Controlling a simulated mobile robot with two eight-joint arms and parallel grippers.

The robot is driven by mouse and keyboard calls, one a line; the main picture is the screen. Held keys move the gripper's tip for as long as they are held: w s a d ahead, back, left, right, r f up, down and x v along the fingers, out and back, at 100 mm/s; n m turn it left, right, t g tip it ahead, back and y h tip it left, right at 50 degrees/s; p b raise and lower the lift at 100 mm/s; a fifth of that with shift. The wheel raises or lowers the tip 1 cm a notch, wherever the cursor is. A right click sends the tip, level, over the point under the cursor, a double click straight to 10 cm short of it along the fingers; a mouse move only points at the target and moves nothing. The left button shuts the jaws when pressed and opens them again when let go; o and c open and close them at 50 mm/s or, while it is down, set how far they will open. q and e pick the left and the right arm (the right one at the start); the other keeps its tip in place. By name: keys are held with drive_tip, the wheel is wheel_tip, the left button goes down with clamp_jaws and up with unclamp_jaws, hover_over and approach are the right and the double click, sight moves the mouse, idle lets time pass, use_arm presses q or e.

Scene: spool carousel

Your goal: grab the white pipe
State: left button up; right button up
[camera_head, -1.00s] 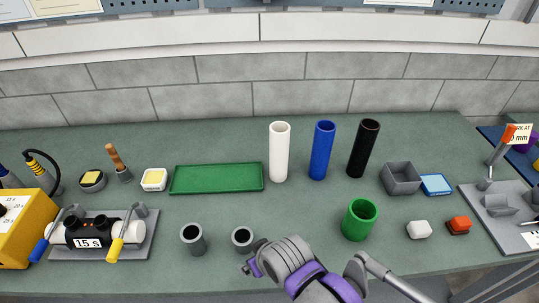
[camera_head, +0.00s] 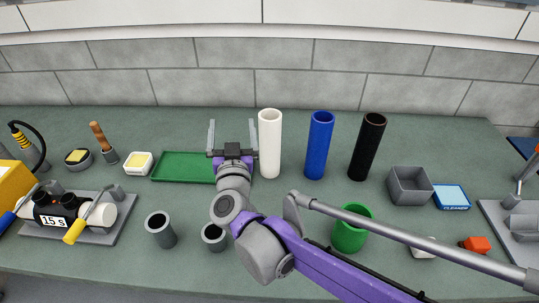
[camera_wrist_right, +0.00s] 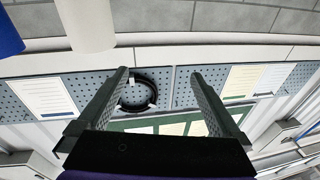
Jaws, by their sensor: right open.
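The white pipe (camera_head: 270,145) stands upright on the green bench top between the green tray and the blue pipe. In the right wrist view it shows at the upper left (camera_wrist_right: 88,22), outside the jaws. My right gripper (camera_head: 231,128) is open and empty, just left of the white pipe, with its fingers pointing toward the back wall. In its wrist view nothing is held between the fingers (camera_wrist_right: 160,76). My left gripper is not in view.
A blue pipe (camera_head: 319,145) and a black pipe (camera_head: 367,147) stand right of the white one. A green tray (camera_head: 180,167) lies left, partly behind my gripper. Two grey cups (camera_head: 161,232) and a green cup (camera_head: 349,236) stand nearer. A grey box (camera_head: 408,187) is at right.

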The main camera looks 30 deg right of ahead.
sight(265, 133)
drive_tip(key=d+f+m+g+h, duration=0.1)
drive_tip(key=g+h, duration=0.1)
drive_tip(key=s+d+f+m+g+h+b, duration=0.1)
drive_tip(key=d+f+m+g+h, duration=0.2)
drive_tip(key=d+f+g+h, duration=0.1)
drive_tip(key=shift+s+d+f+m+b, duration=0.1)
drive_tip(key=shift+s+f+m+b, duration=0.1)
drive_tip(key=shift+s+m+b, duration=0.1)
drive_tip(key=shift+h, duration=0.3)
drive_tip(key=x, duration=0.5)
drive_tip(key=shift+s+d+f, duration=0.1)
drive_tip(key=shift+s+f, duration=0.05)
drive_tip(key=shift+f+x, duration=0.15)
drive_tip(key=shift+x, duration=0.8)
drive_tip(key=shift+f+x, duration=0.2)
drive_tip(key=shift+x, duration=0.8)
drive_tip(key=shift+f+x, duration=0.15)
drive_tip(key=shift+x, duration=0.8)
drive_tip(key=shift+s+d, duration=0.15)
drive_tip(key=shift+s, duration=0.05)
clamp_jaws()
